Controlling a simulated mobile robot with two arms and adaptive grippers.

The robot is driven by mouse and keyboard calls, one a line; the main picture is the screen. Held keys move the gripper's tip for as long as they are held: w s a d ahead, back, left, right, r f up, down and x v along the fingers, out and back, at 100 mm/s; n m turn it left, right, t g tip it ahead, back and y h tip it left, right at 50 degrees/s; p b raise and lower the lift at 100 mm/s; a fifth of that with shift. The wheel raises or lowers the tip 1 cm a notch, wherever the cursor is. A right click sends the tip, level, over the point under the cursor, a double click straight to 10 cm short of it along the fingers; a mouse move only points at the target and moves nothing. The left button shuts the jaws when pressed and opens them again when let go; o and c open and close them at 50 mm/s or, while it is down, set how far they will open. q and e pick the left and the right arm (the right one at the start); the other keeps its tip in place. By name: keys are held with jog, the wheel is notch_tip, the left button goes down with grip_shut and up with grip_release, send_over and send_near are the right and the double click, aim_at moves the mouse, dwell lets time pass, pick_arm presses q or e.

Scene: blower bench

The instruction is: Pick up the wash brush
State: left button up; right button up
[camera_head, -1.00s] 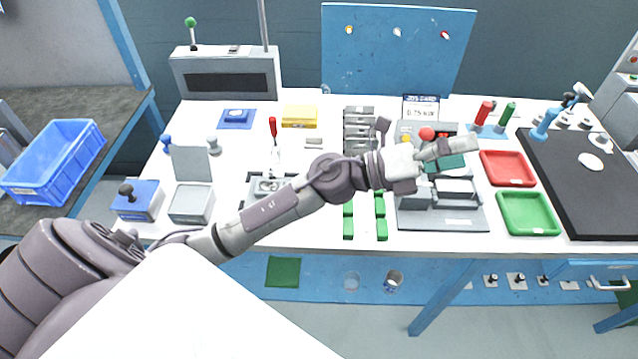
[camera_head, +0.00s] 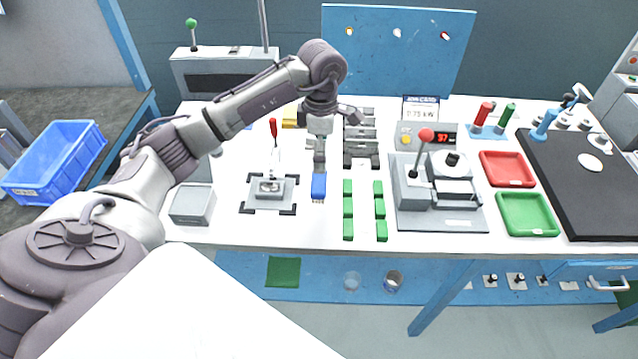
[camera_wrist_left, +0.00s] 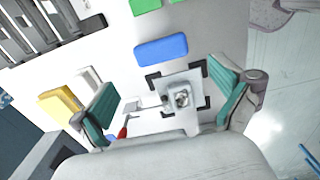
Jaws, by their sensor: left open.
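A blue block with a pale bristle-like fringe along its near edge, which looks like the wash brush (camera_head: 318,186), lies on the white table left of the green blocks. It also shows as a blue bar in the left wrist view (camera_wrist_left: 160,50). My left gripper (camera_head: 320,150) hangs down just behind it in the head view. In the left wrist view its teal-padded fingers (camera_wrist_left: 165,85) are spread wide with nothing between them, and the blue bar lies beyond the fingertips. My right gripper is not in view.
A grey fixture (camera_head: 270,189) with a metal part stands left of the brush, near a red-handled tool (camera_head: 273,128). Several green blocks (camera_head: 348,210) stand to its right, and grey slotted racks (camera_head: 360,150) behind. A lever press (camera_head: 412,195) stands further right.

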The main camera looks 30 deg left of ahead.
pick_arm(q)
send_over(319, 180)
notch_tip(319, 180, down, 5)
jog(key=shift+w+d+r, duration=0.1)
jog(key=shift+d, duration=0.05)
notch_tip(319, 180, down, 5)
jog(key=shift+r+p, duration=0.1)
jog(key=shift+p, duration=0.95)
jog(key=shift+f, duration=0.25)
jog(key=c, duration=0.8)
jog(key=shift+r, duration=0.1)
jog(key=r+b, duration=0.1)
jog(key=r, duration=0.3)
jog(key=shift+a, duration=0.2)
jog(key=w+d+r+b, duration=0.2)
jog(key=d+r, duration=0.5)
jog(key=d, duration=0.4)
jog(key=shift+d+b, duration=0.25)
jog(key=shift+b, duration=0.15)
jog(key=shift+w, duration=0.1)
